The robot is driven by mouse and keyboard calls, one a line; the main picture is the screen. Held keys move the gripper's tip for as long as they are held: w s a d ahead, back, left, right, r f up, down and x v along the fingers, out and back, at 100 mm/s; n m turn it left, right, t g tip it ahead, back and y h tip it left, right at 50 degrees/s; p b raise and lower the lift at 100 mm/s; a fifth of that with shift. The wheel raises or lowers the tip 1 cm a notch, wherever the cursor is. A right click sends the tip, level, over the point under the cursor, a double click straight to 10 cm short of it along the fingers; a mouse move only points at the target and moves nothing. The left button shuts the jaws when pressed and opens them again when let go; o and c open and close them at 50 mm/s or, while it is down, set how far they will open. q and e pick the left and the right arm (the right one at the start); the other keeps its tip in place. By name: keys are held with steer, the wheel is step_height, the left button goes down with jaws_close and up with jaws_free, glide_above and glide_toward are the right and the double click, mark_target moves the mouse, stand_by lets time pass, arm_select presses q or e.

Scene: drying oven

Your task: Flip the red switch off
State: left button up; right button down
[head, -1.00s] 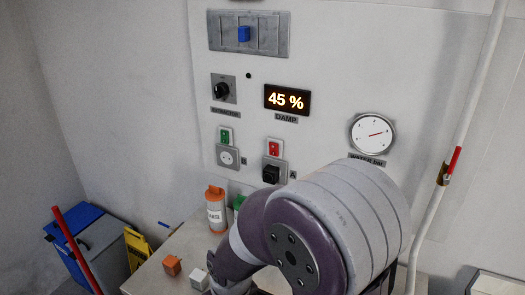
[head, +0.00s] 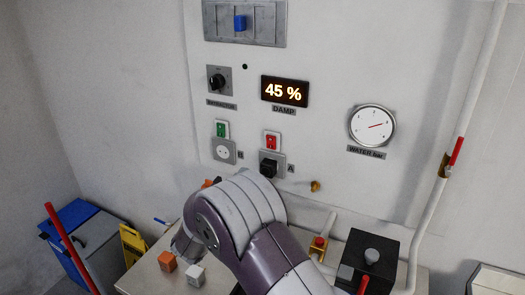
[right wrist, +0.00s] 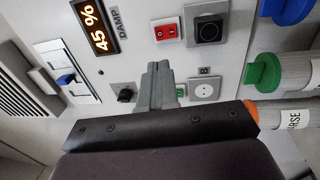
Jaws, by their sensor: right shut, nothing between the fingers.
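The red switch (head: 272,140) is on the wall panel, below the 45 % display and just above a grey socket with a black plug (head: 268,169). In the right wrist view the red switch (right wrist: 167,32) is above and beyond the fingertips, beside the black plug (right wrist: 208,32). My right gripper (right wrist: 158,68) is shut and empty, apart from the red switch in the picture. It partly covers the green switch (right wrist: 181,93). In the head view my right arm hides its own gripper. My left gripper is not in view.
The green switch and a white socket (head: 224,151) are left of the red one.

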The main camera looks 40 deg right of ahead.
mark_target(271, 139)
steer(key=p+x, duration=0.2)
steer(key=x, duration=1.2)
steer(key=shift+a, duration=0.1)
steer(key=shift+r+p, duration=0.25)
steer(key=shift+p, duration=0.2)
steer(key=r+p, duration=0.1)
steer(key=p, duration=0.3)
steer(key=shift+w+d+r+y, duration=0.15)
steer(key=shift+d+r+y, duration=0.15)
steer(key=shift+r, duration=0.1)
steer(key=shift+a+f+g+y, duration=0.1)
steer(key=shift+f+g+y, duration=0.2)
steer(key=shift+f, duration=0.45)
